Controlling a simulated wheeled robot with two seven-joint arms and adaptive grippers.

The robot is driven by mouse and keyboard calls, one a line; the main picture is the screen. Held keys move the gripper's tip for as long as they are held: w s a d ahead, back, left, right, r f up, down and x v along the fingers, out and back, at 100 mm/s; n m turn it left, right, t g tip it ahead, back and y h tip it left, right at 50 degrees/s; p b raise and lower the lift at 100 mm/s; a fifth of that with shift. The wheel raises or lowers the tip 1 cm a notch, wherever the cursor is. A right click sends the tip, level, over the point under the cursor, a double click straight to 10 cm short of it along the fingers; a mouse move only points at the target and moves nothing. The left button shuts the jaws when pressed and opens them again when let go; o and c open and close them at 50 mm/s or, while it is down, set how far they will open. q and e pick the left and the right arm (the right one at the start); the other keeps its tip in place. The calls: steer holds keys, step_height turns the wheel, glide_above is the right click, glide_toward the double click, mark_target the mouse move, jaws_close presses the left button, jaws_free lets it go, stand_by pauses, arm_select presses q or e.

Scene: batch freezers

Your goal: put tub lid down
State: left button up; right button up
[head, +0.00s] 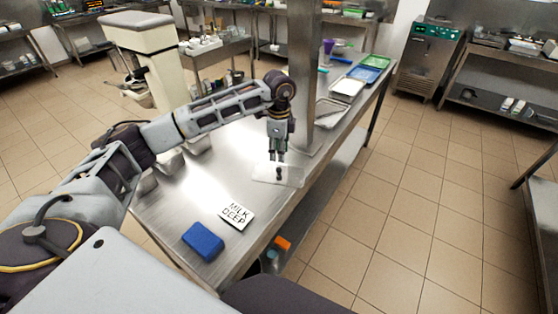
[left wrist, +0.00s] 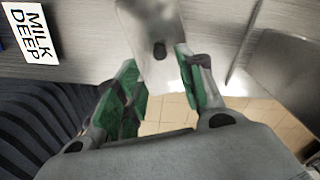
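The tub lid (head: 292,176) is a pale, see-through flat plate with a small dark knob (head: 279,173). It appears to lie flat on the steel table near its right edge. My left gripper (head: 277,158) points down just above the knob. In the left wrist view the lid (left wrist: 150,22) and its dark knob (left wrist: 160,50) show beyond the gap between the green finger pads (left wrist: 158,62). The fingers are apart, with nothing seen gripped between them. My right gripper is not in view.
On the steel table (head: 180,205), a "MILK DEEP" card (head: 236,214) and a blue block (head: 203,241) lie nearer me. Metal containers (head: 170,160) stand at the left. A steel post (head: 303,80) rises behind the lid. Trays (head: 348,87) lie farther back.

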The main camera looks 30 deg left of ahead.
arm_select(q)
step_height(320, 180, up, 4)
steer(key=shift+f, duration=0.15)
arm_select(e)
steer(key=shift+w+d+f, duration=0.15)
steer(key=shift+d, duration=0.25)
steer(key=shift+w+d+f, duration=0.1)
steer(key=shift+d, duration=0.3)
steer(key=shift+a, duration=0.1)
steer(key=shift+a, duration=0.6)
arm_select(q)
steer(key=shift+f, duration=0.1)
